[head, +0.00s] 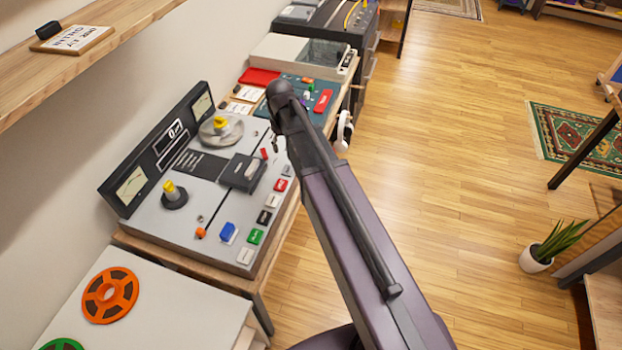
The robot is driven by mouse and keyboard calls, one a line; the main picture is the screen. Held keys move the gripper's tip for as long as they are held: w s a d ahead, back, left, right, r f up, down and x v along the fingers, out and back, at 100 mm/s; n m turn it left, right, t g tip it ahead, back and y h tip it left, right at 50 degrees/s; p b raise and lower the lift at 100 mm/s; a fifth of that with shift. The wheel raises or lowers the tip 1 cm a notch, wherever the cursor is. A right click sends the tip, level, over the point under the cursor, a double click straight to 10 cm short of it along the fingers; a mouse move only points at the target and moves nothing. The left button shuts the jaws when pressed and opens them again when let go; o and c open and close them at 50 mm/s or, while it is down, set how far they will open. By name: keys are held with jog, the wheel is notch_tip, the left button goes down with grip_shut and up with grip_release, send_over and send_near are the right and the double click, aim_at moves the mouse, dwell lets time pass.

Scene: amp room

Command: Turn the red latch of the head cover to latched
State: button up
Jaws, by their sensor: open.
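The tape deck (205,235) stands on a wooden bench at left centre. Its dark head cover (241,173) has a pale patch and lies flat on the deck's right half. A small red piece (264,154) at the cover's upper right corner looks like the red latch. It is too small for me to tell its turn position. My arm reaches in from the lower right. Small dark parts of my open gripper (275,142) show just right of and above the red piece. Most of the gripper is hidden behind my arm, and I see nothing held. I cannot tell whether it touches the latch.
Yellow-topped hubs (219,124) stand up from the deck. Coloured buttons (254,236) line its front edge. An orange reel (110,295) lies on the near white surface. The wooden floor (440,150) at right is mostly clear.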

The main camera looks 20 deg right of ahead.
jog(key=s+d+f+m+b, duration=0.1)
jog(key=s+d+m, duration=0.2)
jog(key=s, duration=1.1)
jog(key=shift+s+d, duration=0.25)
jog(key=shift+d, duration=0.55)
jog(key=t, duration=0.5)
send_near(264, 152)
jog(key=w+v, duration=0.1)
jog(key=v, duration=0.3)
jog(key=shift+s+d+r, duration=0.1)
jog(key=shift+s+r, duration=0.1)
jog(key=shift+s, duration=0.05)
jog(key=shift+f, duration=0.1)
jog(key=b+x, duration=0.8)
jog(key=x, duration=0.1)
jog(key=b+x, duration=0.4)
jog(key=b, duration=0.1)
jog(key=shift+s+f, duration=0.15)
jog(key=shift+f, duration=0.25)
